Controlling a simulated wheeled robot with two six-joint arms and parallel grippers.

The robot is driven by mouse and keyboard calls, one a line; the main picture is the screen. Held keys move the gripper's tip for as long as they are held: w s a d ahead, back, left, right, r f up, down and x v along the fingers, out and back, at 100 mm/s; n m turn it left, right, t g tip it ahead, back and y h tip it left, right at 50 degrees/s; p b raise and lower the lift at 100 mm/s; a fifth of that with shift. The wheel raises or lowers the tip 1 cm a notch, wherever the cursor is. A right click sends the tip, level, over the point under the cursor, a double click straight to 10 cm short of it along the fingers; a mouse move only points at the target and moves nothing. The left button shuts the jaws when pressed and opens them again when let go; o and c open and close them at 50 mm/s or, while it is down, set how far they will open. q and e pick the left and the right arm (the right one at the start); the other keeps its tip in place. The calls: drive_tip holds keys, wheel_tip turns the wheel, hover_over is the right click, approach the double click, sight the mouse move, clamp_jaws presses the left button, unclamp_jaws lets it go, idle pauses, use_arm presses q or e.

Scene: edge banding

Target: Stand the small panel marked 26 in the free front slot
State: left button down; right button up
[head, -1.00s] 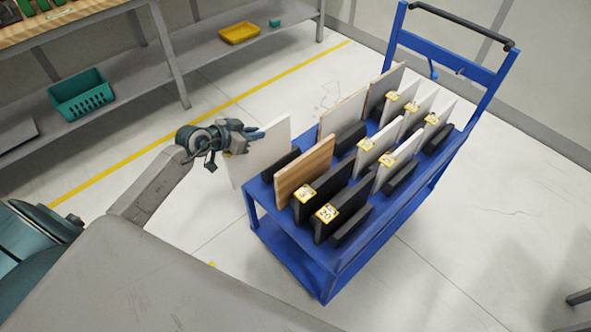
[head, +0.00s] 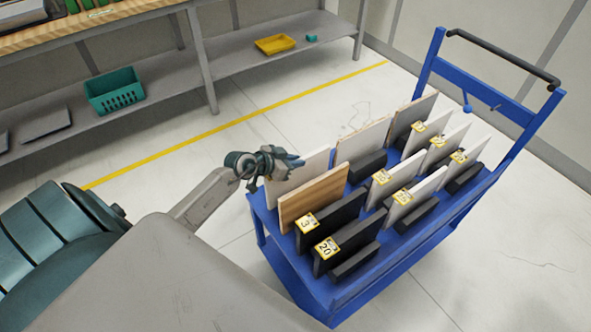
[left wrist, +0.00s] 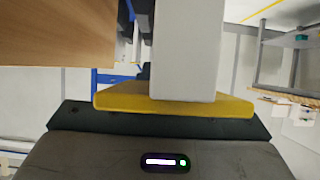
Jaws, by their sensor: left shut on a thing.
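My left gripper (head: 285,163) is shut on a plain white panel (head: 308,168), holding it upright near its top left edge. The panel stands at the back left corner of the blue cart (head: 300,277), just behind a wood-grain panel (head: 318,195). Its lower part is partly hidden, so I cannot tell if it rests in a slot. In the left wrist view the white panel (left wrist: 187,50) runs up from a yellow piece (left wrist: 125,99), and the wood-grain panel (left wrist: 60,32) is close on the left. No number 26 is readable. My right gripper is out of view.
Dark panels tagged 3 (head: 307,224) and 20 (head: 327,247) stand at the cart's near end. Several pale tagged panels (head: 402,208) stand further right between black blocks. A grey shelf with a teal basket (head: 115,92) and a yellow tray (head: 275,44) is behind.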

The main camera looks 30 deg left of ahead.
sight(265, 178)
use_arm(q)
wheel_tip(265, 178, down, 3)
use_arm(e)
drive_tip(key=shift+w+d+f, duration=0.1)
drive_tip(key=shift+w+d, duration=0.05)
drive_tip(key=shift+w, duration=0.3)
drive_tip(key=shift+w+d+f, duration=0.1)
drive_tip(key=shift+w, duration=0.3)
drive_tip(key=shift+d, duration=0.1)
use_arm(q)
drive_tip(key=c, duration=1.4)
unclamp_jaws()
drive_tip(key=shift+f, duration=0.15)
drive_tip(key=shift+c, duration=0.2)
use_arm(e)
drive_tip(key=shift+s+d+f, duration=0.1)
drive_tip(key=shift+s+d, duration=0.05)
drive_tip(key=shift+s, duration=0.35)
